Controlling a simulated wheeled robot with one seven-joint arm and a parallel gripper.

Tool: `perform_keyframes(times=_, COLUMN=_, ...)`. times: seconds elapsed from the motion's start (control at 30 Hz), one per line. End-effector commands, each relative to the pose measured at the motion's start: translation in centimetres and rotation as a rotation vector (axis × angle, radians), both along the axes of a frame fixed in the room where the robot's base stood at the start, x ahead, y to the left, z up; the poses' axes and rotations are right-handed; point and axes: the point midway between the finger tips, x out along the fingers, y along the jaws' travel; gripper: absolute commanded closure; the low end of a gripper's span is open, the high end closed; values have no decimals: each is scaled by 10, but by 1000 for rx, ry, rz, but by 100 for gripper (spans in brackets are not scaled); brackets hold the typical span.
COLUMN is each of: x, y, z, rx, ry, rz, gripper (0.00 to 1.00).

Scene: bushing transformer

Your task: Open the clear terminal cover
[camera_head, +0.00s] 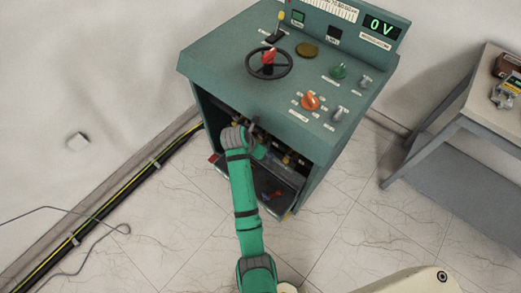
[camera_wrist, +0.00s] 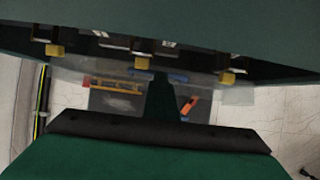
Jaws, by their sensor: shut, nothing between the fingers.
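The clear terminal cover (camera_wrist: 238,95) shows in the wrist view as a pale see-through strip below a row of yellow-tipped terminals (camera_wrist: 142,62). In the head view the cover (camera_head: 284,172) is a greyish panel in the cabinet's front opening, partly hidden by my arm. My gripper (camera_wrist: 162,80) is shut and empty, a dark green shape in front of the cover's middle. I cannot tell whether it touches the cover. In the head view my wrist is at the opening and the fingertips are hard to make out.
The green cabinet (camera_head: 245,85) has a handwheel (camera_head: 269,63), knobs and a 0 V display on top. Tools, including an orange-handled one (camera_wrist: 189,105), lie below the terminals. A table (camera_head: 470,105) stands at the right. Cables run along the wall at left.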

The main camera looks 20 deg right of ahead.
Motion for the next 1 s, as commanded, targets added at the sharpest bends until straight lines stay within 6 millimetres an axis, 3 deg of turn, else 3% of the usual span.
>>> perform_keyframes(times=0.03, x=-1, y=-14, z=-2, rx=-10, ry=-5, rz=-21, gripper=100)
perform_keyframes(times=0.33, x=-3, y=-10, z=5, rx=-10, ry=-5, rz=-21, gripper=100)
perform_keyframes(times=0.8, x=-23, y=33, z=77, rx=-4, ry=-7, rz=0, gripper=100)
perform_keyframes(times=1.0, x=-28, y=41, z=94, rx=-4, ry=-7, rz=1, gripper=100)
